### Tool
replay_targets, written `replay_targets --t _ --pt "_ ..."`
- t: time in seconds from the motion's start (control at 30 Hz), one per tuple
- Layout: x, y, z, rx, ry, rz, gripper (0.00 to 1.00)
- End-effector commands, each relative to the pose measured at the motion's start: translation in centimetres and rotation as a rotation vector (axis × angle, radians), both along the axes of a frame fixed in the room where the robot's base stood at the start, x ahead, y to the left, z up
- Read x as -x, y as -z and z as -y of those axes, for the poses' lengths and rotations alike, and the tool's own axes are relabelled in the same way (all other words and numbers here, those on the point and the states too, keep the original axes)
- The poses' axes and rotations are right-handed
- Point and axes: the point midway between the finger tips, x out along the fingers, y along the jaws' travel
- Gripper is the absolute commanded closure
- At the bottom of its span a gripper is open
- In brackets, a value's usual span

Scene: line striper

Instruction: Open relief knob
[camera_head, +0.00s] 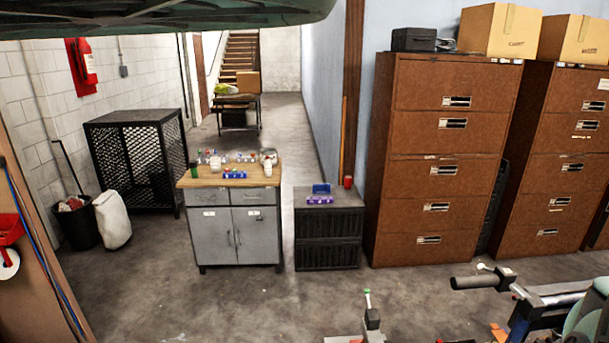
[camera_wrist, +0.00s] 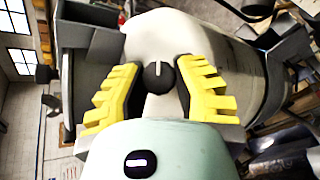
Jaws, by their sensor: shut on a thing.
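The black round knob (camera_wrist: 158,77) with a pale pointer line shows in the wrist view, against a white rounded housing (camera_wrist: 185,38); I take it to be the relief knob. My gripper (camera_wrist: 158,72) has its two yellow ribbed fingers on either side of the knob, shut on it. The exact contact between fingertips and knob is hard to make out. The lower part of the housing is hidden behind my own mint-green part. In the head view neither the knob nor the fingers can be made out.
Striper parts with a black handle grip (camera_head: 475,283) stand at the lower right. A grey cabinet (camera_head: 235,235), a black crate stack (camera_head: 328,235) and brown filing cabinets (camera_head: 440,160) stand behind. The concrete floor (camera_head: 230,305) in front of the grey cabinet is clear.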

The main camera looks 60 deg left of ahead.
Motion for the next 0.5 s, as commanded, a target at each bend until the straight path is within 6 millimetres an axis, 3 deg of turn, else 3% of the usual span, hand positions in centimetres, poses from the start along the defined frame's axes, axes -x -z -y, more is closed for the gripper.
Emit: replay_targets --t 0.43,0.47,0.5 --pt "0.25 0.02 0.24 0.000 0.011 0.003 1.00" --pt "0.26 0.02 0.24 0.000 0.011 0.003 0.67" --pt "0.26 0.02 0.24 0.000 0.011 0.003 0.62"
